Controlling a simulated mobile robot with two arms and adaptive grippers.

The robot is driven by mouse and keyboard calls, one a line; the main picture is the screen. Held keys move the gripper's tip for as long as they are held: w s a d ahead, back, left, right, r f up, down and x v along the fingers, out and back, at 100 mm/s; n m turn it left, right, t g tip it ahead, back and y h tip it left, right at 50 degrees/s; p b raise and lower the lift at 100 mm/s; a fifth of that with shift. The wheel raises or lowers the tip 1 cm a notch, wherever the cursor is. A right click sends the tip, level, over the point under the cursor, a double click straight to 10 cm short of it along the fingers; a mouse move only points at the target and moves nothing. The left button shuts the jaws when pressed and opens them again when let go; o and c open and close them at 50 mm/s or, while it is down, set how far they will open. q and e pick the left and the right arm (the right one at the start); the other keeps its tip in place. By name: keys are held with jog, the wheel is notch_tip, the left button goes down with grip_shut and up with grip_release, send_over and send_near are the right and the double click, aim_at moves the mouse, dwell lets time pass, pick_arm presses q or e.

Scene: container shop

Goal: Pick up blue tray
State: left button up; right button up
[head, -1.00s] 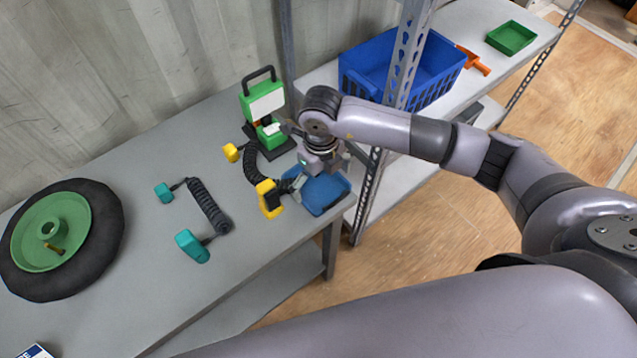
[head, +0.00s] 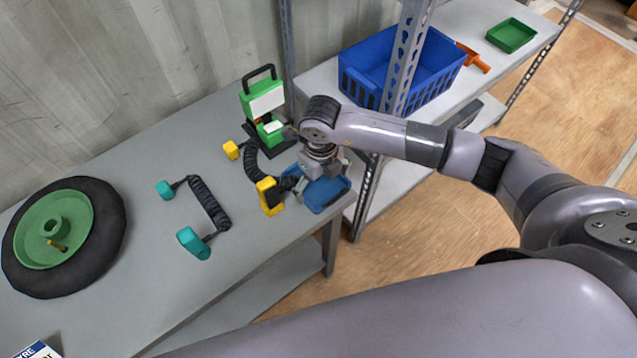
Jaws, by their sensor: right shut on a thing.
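The small blue tray (head: 326,197) is at the right end of the grey workbench, by its front corner. My right gripper (head: 318,174) comes down over the tray from above and is shut on it. The gripper body hides the tray's back part and the exact place of contact. I cannot tell whether the tray is clear of the bench top. My left gripper is not in view.
A yellow-ended coiled cable (head: 268,195) lies close left of the tray, with a green work lamp (head: 262,105) behind. A teal-ended cable (head: 209,205) and a wheel (head: 62,237) lie farther left. A perforated shelf post (head: 402,65) and blue crate (head: 440,80) stand right.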

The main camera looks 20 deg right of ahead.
aim_at(320, 189)
jog(key=shift+r, duration=0.15)
notch_tip(320, 189, up, 20)
jog(key=b, duration=0.3)
jog(key=s+d+f+n, duration=0.1)
jog(key=s+n, duration=0.1)
jog(key=n, duration=0.8)
jog(key=s+d+f+n, duration=0.2)
jog(key=s+n, duration=0.1)
jog(key=n, duration=0.8)
jog(key=s+d+f+n, duration=0.1)
jog(key=s+d+n, duration=0.1)
jog(key=n, duration=0.8)
jog(key=shift+s+d+f, duration=0.1)
jog(key=shift+s+f, duration=0.05)
jog(key=shift+s, duration=0.1)
